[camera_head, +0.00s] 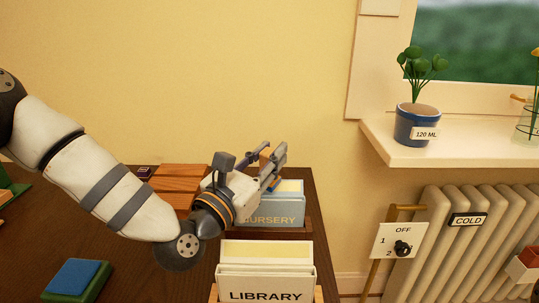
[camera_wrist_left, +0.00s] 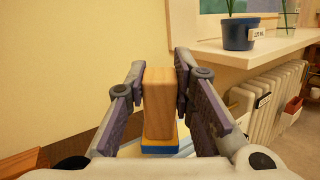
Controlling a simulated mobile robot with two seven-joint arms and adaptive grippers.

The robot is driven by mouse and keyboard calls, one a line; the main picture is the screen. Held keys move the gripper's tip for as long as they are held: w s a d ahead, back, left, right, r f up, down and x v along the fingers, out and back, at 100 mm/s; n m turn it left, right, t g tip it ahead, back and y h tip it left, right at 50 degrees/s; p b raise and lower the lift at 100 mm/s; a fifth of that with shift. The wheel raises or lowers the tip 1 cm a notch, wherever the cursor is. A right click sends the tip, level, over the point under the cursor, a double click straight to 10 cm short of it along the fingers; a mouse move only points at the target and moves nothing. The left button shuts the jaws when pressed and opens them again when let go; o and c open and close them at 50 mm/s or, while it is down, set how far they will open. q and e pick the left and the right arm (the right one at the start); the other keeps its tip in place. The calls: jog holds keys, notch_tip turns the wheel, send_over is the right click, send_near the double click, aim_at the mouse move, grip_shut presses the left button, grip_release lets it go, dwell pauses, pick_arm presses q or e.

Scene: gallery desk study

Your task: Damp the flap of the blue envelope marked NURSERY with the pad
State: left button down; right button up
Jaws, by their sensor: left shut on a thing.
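The light blue envelope marked NURSERY (camera_head: 283,215) stands in a wooden holder behind the LIBRARY one, its pale upper part (camera_head: 291,186) showing; the N is hidden behind my left arm. My left gripper (camera_head: 271,158) is shut on the pad, which has a wooden handle (camera_wrist_left: 159,98) and a blue base (camera_wrist_left: 160,148). The pad hangs base down above the envelope's top; pale blue shows just below it in the left wrist view. I cannot tell whether they touch. My right gripper is in neither view.
A cream LIBRARY envelope (camera_head: 265,281) stands in front. A wooden box (camera_head: 181,178) lies behind my arm, and a blue-topped green block (camera_head: 78,277) at front left. A windowsill (camera_head: 450,143) with a potted plant (camera_head: 417,124) and a radiator (camera_head: 452,245) are right.

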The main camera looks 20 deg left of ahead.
pick_arm(q)
jog(key=shift+r, duration=0.1)
jog(key=shift+w+a+f+b, duration=0.2)
jog(key=shift+w+f+b, duration=0.25)
jog(key=shift+w+f, duration=0.3)
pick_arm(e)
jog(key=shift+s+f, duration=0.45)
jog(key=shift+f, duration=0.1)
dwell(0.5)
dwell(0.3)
pick_arm(q)
jog(key=s+r+p, duration=0.1)
jog(key=s+r, duration=0.1)
jog(key=s+d+r+p, duration=0.1)
jog(key=s+r+p, duration=0.1)
jog(key=s+r, duration=0.1)
jog(key=shift+d, duration=0.2)
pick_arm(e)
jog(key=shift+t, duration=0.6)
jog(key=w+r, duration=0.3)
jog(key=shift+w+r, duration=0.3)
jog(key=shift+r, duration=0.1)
pick_arm(q)
jog(key=shift+w, duration=0.1)
